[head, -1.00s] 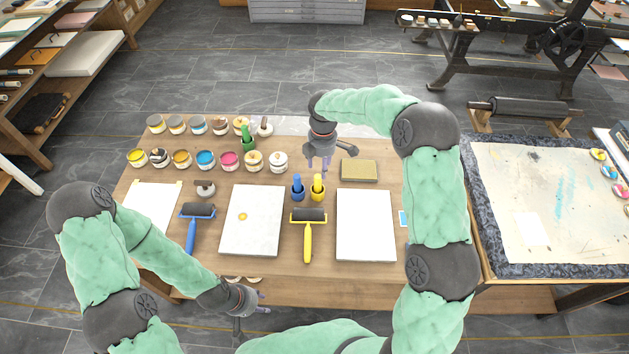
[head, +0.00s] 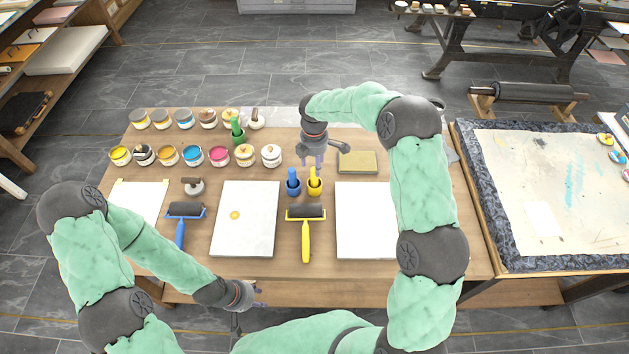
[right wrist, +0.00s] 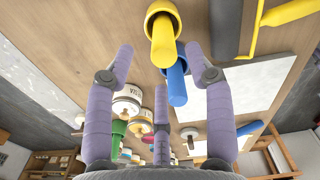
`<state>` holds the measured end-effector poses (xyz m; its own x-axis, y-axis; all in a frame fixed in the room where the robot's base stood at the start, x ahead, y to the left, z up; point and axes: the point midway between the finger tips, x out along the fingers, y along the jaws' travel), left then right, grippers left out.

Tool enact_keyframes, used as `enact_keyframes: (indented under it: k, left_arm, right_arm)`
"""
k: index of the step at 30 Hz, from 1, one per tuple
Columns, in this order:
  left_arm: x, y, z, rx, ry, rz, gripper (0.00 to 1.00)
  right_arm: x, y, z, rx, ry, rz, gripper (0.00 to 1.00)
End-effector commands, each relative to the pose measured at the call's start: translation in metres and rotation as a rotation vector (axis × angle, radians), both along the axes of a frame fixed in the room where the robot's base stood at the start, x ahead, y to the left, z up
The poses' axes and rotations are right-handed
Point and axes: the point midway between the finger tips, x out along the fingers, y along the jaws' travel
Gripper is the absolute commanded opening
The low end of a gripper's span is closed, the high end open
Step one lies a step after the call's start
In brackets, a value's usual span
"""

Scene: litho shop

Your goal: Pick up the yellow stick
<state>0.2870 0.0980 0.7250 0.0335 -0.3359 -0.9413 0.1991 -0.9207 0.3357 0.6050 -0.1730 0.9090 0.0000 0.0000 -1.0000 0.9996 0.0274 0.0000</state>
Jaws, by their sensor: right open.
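The yellow stick (head: 313,174) stands in a small yellow cup (head: 315,189) near the middle of the table. In the right wrist view the yellow stick (right wrist: 164,44) points out of its cup (right wrist: 158,9) toward the camera, ahead of the fingers. My right gripper (head: 311,166) is open and empty, just behind the yellow cup in the head view. In the right wrist view its fingers (right wrist: 165,75) are spread apart, with nothing between their tips. My left gripper (head: 260,296) hangs by the table's front edge, and its finger opening is unclear.
A blue stick (right wrist: 176,82) in a blue cup (head: 293,188) stands close beside the yellow one. A yellow-handled roller (head: 306,235) lies in front, between two pale slabs. Several paint jars line the back left. A tan block (head: 357,163) lies right of my right gripper.

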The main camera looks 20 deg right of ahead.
Motion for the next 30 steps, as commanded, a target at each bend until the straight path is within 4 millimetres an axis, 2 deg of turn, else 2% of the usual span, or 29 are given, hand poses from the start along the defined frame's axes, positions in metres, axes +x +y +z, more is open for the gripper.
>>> enact_keyframes:
  k: [12,20,24,26,30]
  left_arm:
    - [0.000,0.000,-0.014,0.000,0.000,0.000,0.40]
    - [0.000,0.000,-0.014,0.000,0.000,0.000,0.40]
    - [0.000,0.000,-0.014,0.000,0.000,0.000,0.40]
    - [0.000,0.000,-0.014,0.000,0.000,0.000,0.40]
    - [0.000,0.000,-0.014,0.000,0.000,0.000,0.40]
  right_arm:
    - [-0.005,0.000,-0.049,0.000,0.001,0.000,0.54]
    - [-0.004,0.000,-0.050,0.000,0.000,0.000,0.54]
    - [-0.004,0.000,-0.050,0.000,0.000,0.000,0.14]
    - [-0.004,0.000,-0.050,0.000,0.000,0.000,0.00]
    - [-0.004,0.000,-0.051,0.000,0.000,0.000,0.00]
